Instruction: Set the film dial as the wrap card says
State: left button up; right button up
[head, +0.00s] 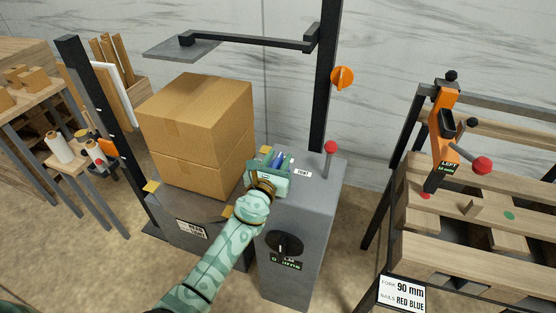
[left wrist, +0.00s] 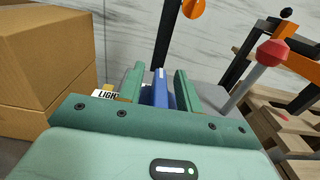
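My left gripper (head: 273,164) is over the top of the grey console (head: 325,195). Its green fingers (left wrist: 159,85) stand apart, one on each side of a blue upright bar with a white stripe (left wrist: 161,92), likely the film dial's handle. A gap shows on the bar's left; I cannot tell whether the right finger touches it. A label reading "LIGH…" (left wrist: 105,95) is left of the fingers. Another label (head: 303,174) lies right of the gripper, too small to read surely. A white card (head: 192,229) on the grey base is unreadable. My right gripper is not in view.
A red-knobbed lever (head: 330,147) stands at the console's back right. A black knob (head: 285,245) with a green-lettered display is on its front. Stacked cartons (head: 195,130) stand left of the gripper. A pallet (head: 480,210) with an orange tool (head: 445,120) is at right.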

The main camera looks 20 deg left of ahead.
pick_arm(q)
grip_shut()
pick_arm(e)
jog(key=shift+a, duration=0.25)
